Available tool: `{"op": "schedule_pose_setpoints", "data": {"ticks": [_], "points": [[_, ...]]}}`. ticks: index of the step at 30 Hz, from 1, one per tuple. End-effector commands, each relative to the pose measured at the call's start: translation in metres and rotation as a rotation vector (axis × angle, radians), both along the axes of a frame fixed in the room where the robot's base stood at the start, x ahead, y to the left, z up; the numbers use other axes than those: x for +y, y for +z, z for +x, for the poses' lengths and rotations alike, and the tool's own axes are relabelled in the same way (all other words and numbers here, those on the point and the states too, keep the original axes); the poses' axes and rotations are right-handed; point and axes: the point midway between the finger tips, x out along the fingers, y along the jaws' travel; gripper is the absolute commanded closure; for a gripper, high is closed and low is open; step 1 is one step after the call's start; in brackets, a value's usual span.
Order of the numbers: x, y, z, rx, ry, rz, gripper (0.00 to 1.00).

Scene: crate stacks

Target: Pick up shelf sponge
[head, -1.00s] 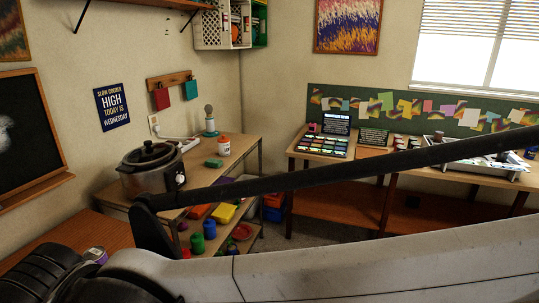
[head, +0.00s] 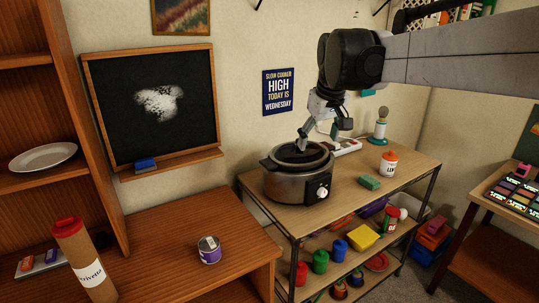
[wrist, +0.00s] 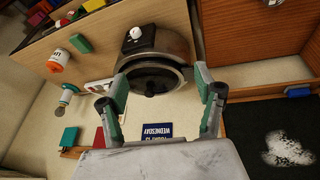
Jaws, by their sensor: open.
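My gripper (head: 320,134) is open and empty, pointing down over the slow cooker (head: 295,187). In the wrist view my gripper's (wrist: 160,85) fingers stand apart on either side of the cooker, with the green block left of them.
A white bottle with an orange lid (head: 389,163) stands behind the green block. A lamp (head: 379,128) and power strip (head: 345,146) are at the back. Colored pots (head: 320,261) fill the lower shelf. A can (head: 209,250) stands on the left desk.

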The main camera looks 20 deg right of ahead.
Motion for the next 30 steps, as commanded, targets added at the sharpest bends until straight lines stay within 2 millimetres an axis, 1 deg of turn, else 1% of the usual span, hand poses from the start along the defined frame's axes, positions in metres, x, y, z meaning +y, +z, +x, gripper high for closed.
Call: {"op": "schedule_pose_setpoints", "data": {"ticks": [1, 3, 8, 12, 14, 17, 21, 26, 30], "points": [[-0.013, 0.003, 0.017, 0.014, -0.001, -0.003, 0.34], [-0.029, 0.005, 0.036, 0.035, 0.005, -0.007, 0.34], [-0.067, 0.003, 0.078, 0.082, 0.019, -0.014, 0.34], [-0.102, -0.005, 0.111, 0.123, 0.031, -0.016, 0.34], [-0.119, -0.01, 0.125, 0.14, 0.036, -0.015, 0.34], [-0.146, -0.02, 0.144, 0.169, 0.046, -0.015, 0.34], [-0.185, -0.039, 0.169, 0.208, 0.06, -0.011, 0.34], [-0.229, -0.066, 0.19, 0.252, 0.076, -0.001, 0.34], [-0.268, -0.094, 0.203, 0.289, 0.092, 0.009, 0.34]]}}
